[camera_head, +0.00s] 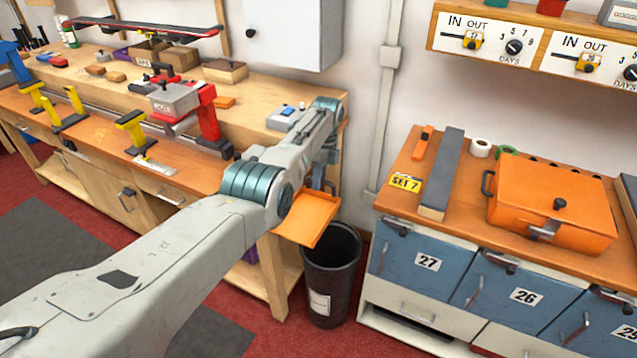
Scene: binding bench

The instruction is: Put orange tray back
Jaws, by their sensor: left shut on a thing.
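The orange tray (306,218) hangs tilted in the gap between the wooden bench and the drawer cabinet. It is above the wooden bench's lower right end and partly above the black bin (332,284). My left arm reaches in from the left, bends at the elbow and comes down at the bench's right end. My left gripper (322,189) is shut on the tray's upper edge; its fingers are small and partly hidden. My right gripper is not in view.
The wooden bench (262,93) carries clamps, a red press with a grey block and boxes. On the right, a cabinet with blue drawers (427,262) bears an orange case (553,200), a grey bar (442,172) and tape rolls. A wall shelf (490,37) hangs above.

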